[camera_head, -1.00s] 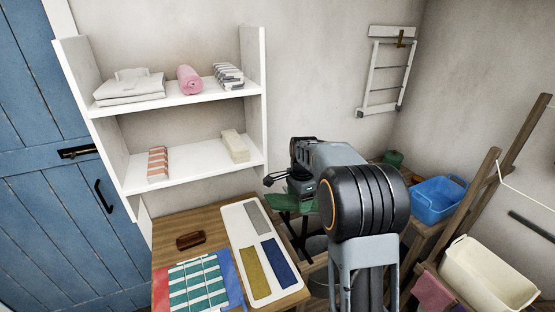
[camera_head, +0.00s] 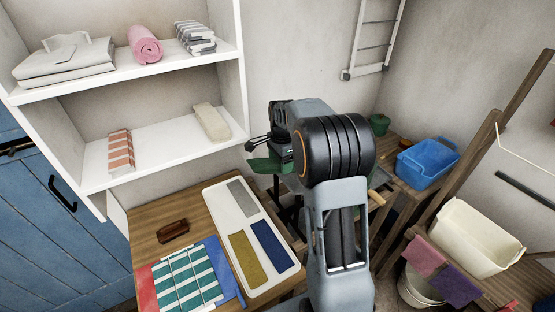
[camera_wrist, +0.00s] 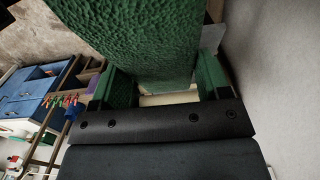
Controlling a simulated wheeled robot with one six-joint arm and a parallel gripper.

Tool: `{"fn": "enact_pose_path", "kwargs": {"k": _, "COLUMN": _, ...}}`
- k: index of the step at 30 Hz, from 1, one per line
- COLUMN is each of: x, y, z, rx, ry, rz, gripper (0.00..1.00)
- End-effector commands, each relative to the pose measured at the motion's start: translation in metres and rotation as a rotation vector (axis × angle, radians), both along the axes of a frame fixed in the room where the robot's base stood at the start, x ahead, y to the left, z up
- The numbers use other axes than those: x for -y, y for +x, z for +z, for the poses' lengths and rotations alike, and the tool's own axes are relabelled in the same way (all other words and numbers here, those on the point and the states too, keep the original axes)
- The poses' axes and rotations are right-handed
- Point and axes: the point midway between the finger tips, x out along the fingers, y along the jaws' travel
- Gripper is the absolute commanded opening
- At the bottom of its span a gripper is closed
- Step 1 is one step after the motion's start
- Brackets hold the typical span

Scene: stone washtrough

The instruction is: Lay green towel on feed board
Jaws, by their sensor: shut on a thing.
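The green towel (camera_wrist: 130,35) has a rough, knobbly weave and lies between the two green fingers of my gripper (camera_wrist: 163,82) in the wrist view. My gripper is shut on it. In the head view, the towel (camera_head: 264,165) shows as a green patch left of my arm, partly hidden by it. It is held to the right of and behind a white board (camera_head: 288,279) on the wooden table. I take this for the feed board.
A brown brush-like block (camera_head: 173,231) and a green-and-white striped cloth (camera_head: 187,280) are left of the board. A white shelf (camera_head: 165,150) with folded cloths stands behind. A blue tub (camera_head: 427,165) and a cream tub (camera_head: 470,240) are at the right.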

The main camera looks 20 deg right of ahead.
Motion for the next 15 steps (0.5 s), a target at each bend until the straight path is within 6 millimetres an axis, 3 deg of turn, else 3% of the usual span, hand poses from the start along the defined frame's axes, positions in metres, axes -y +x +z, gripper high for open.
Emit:
{"fn": "enact_pose_path", "kwargs": {"k": 9, "x": 0.015, "y": 0.002, "z": -0.033, "rx": 0.002, "ry": -0.001, "rz": -0.001, "gripper": 0.36}}
{"fn": "enact_pose_path", "kwargs": {"k": 15, "x": 0.032, "y": 0.004, "z": -0.043, "rx": 0.002, "ry": -0.001, "rz": -0.002, "gripper": 0.36}}
